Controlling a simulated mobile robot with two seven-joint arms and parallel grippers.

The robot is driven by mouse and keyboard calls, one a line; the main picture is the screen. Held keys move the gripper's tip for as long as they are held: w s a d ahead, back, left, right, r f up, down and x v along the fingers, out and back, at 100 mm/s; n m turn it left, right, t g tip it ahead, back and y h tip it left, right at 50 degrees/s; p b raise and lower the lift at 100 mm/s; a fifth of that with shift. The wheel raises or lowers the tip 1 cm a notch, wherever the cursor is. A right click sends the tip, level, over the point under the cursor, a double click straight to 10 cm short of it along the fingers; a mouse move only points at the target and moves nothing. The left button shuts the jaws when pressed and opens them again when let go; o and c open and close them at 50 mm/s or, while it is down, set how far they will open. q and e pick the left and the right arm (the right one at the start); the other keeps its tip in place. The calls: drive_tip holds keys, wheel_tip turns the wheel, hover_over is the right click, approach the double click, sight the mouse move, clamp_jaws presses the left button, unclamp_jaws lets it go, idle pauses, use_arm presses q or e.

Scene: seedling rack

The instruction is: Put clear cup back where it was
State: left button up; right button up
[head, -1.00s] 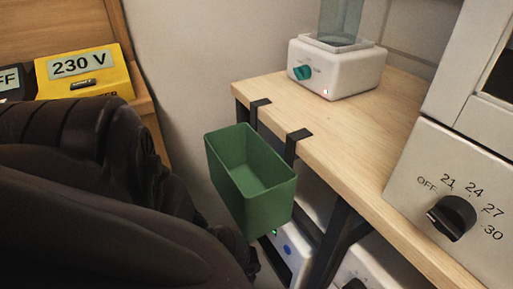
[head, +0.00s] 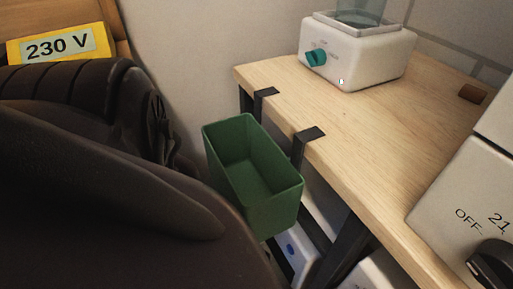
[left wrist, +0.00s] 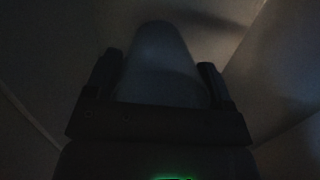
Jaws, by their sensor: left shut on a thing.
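In the left wrist view my left gripper (left wrist: 160,78) has its two dark fingers on either side of a dim, rounded, cup-like thing, which looks like the clear cup (left wrist: 162,50). The picture is too dark to show its contents or clearness. In the head view my dark left arm fills the left side, and its gripper and the cup are hidden. My right gripper is in neither view.
A green bin (head: 262,205) hangs by black hooks on the edge of a wooden bench (head: 375,125). A white device (head: 357,58) with a teal knob and a clear cylinder stands on it. A dial box (head: 465,190) is at right, a yellow 230 V box (head: 62,47) at upper left.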

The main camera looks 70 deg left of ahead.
use_arm(q)
drive_tip(key=shift+f, duration=0.1)
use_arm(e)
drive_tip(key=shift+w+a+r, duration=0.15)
use_arm(q)
drive_tip(key=shift+f, duration=0.1)
drive_tip(key=shift+f, duration=0.15)
drive_tip(key=o, duration=1)
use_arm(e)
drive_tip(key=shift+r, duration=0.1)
use_arm(q)
drive_tip(key=shift+w+r+p, duration=0.2)
drive_tip(key=shift+r+p, duration=0.15)
drive_tip(key=shift+r, duration=0.35)
drive_tip(key=r+p, duration=0.1)
drive_tip(key=r, duration=0.1)
drive_tip(key=r+p, duration=0.2)
drive_tip(key=d+r+p, duration=0.1)
drive_tip(key=r, duration=0.1)
drive_tip(key=shift+s+r+p, duration=0.1)
drive_tip(key=shift+r+p, duration=0.2)
drive_tip(key=shift+p, duration=0.1)
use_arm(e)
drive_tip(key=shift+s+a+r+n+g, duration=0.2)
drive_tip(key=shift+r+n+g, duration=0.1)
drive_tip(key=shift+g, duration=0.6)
